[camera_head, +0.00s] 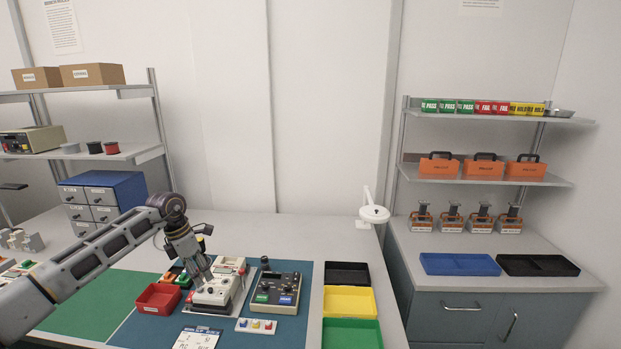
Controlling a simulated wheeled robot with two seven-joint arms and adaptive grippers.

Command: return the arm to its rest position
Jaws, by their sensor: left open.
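My left arm comes in from the left, and my left gripper (203,276) points down over the white meter (213,292) on the blue mat. The gripper is open. Its fingertips are at or just above the top of the meter; I cannot tell whether they touch it. The meter sits on a pale base plate, and part of it is hidden behind the gripper. My right gripper is not in view.
A dark calibrator box (276,290) stands right of the meter, a red bin (159,298) left of it. Black, yellow (349,301) and green trays line the table's right side. A lamp (374,213) stands behind. The bench's back middle is clear.

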